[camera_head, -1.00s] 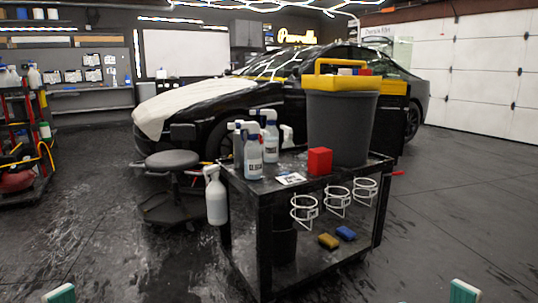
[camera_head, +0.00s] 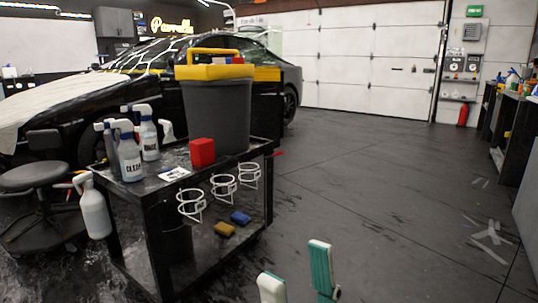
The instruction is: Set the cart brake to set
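The black cart (camera_head: 155,196) stands left of centre, with an upper top and a lower shelf. A small red piece (camera_head: 278,154) sticks out at the cart's far right side, behind the corner post. It may be the brake lever, but it is too small to tell its setting. My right gripper (camera_head: 295,260) is at the bottom, on the floor side in front of the cart and apart from it. Its two white and teal fingers are spread with nothing between them. My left gripper is out of view. The cart's wheels cannot be made out.
A grey bucket (camera_head: 217,115) with a yellow top, a red block (camera_head: 202,152) and spray bottles (camera_head: 130,155) stand on the cart. White ring holders (camera_head: 222,188) hang on its side. A stool (camera_head: 35,178) stands left. The floor (camera_head: 370,210) to the right is clear.

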